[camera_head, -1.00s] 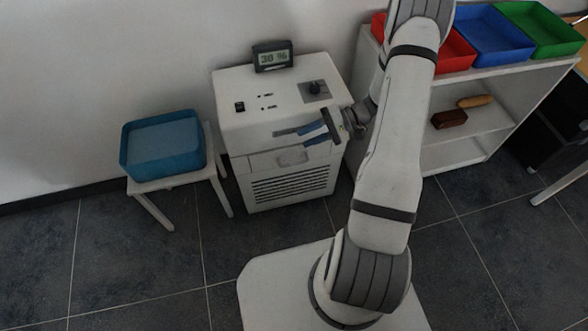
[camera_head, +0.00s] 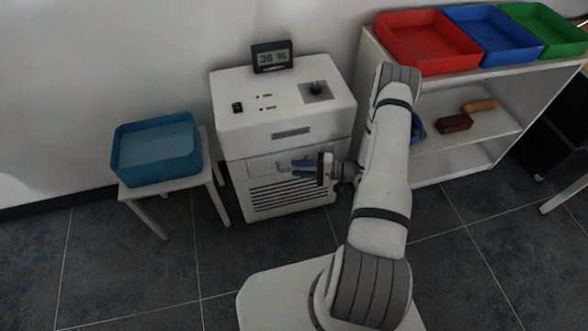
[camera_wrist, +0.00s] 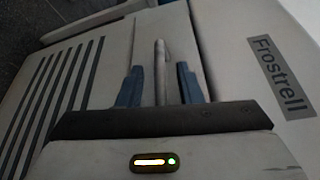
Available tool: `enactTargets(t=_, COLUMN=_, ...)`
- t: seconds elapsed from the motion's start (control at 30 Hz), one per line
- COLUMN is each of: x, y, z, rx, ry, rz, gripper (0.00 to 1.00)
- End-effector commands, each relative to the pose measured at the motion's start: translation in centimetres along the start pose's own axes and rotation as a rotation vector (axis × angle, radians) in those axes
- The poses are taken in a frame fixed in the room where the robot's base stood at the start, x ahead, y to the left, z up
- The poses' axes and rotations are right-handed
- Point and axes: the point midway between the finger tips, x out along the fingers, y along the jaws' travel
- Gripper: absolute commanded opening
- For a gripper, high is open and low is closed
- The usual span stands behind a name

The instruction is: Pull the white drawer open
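The white drawer (camera_head: 241,170) is a plain front panel in the white cabinet, between the upper housing and the dark vent slats. It looks shut. In the wrist view the drawer front (camera_wrist: 118,52) carries a pale bar handle (camera_wrist: 161,72). My gripper (camera_head: 296,167) is in front of the drawer, and its arm reaches in from the right. In the wrist view my gripper (camera_wrist: 159,82) is open, with one blue finger on each side of the handle. Gaps show between the fingers and the bar. The fingers and wrist hide part of the drawer front in the head view.
The cabinet (camera_head: 237,122) has a knob and a small display (camera_head: 272,57) on top. A stool with a blue bin (camera_head: 157,165) stands to its left. A shelf (camera_head: 450,160) with red, blue and green trays stands to the right. Floor in front is partly clear.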

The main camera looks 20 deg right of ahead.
Motion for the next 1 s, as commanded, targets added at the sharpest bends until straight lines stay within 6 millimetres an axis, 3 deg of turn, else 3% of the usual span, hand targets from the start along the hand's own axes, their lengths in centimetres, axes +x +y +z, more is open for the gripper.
enactTargets(t=0.13, x=1.35, y=0.03, z=0.04, rx=0.000, ry=-0.001, rz=0.001, gripper=0.33)
enactTargets(t=0.43, x=1.61, y=-0.01, z=0.03, rx=0.000, ry=0.000, rz=0.001, gripper=0.33)
enactTargets(t=0.83, x=1.56, y=0.00, z=0.01, rx=0.000, ry=0.001, rz=0.001, gripper=0.01)
enactTargets(t=1.0, x=1.55, y=0.01, z=0.00, rx=0.000, ry=0.001, rz=0.001, gripper=0.00)
